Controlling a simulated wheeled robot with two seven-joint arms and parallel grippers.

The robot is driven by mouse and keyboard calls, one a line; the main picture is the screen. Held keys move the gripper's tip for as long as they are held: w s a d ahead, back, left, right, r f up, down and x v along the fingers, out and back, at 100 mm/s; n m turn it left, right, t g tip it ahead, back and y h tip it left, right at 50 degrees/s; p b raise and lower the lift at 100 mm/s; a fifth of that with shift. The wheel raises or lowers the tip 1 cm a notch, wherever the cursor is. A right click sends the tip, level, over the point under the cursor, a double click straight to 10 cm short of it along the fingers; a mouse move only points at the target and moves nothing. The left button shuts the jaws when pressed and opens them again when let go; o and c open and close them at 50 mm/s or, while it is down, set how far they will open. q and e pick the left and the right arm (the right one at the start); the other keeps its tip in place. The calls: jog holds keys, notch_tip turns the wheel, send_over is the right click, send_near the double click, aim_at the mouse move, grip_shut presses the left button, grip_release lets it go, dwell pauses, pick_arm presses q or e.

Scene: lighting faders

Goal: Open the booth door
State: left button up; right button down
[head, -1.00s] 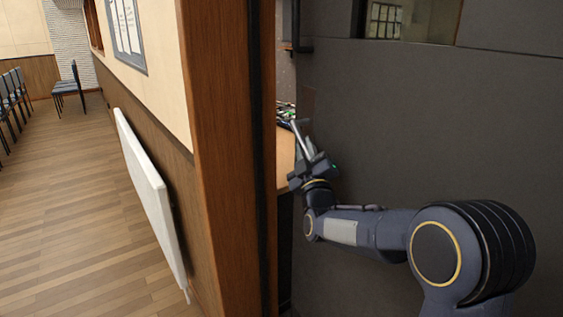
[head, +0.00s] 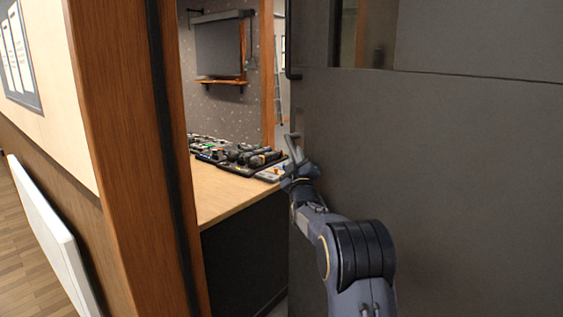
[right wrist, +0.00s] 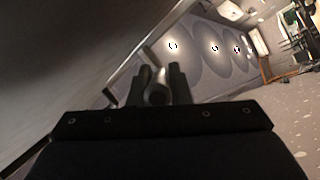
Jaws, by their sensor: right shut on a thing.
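The booth door (head: 450,180) is a large dark grey panel with a small window, filling the right of the head view. It stands partly open, with a clear gap between it and the wooden frame (head: 125,150). My right gripper (head: 293,148) is at the door's free edge, shut on the door handle (head: 291,140), a slim bar mostly hidden by the fingers. In the right wrist view the two dark fingers (right wrist: 158,85) close around a rounded metal piece of the handle. My left gripper is out of view.
Through the gap a wooden desk (head: 225,195) carries a dark console (head: 240,158) with several controls. A dark screen (head: 219,47) hangs on the booth's wall. A white radiator (head: 50,235) stands along the outer wall at left.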

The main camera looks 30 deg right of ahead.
jog(key=shift+a, duration=0.1)
jog(key=c, duration=1.3)
grip_release()
jog(key=shift+c, duration=0.2)
jog(key=shift+f, duration=0.1)
jog(key=v, duration=0.7)
jog(key=shift+s, duration=0.35)
jog(key=shift+a, duration=0.1)
jog(key=shift+c, duration=0.2)
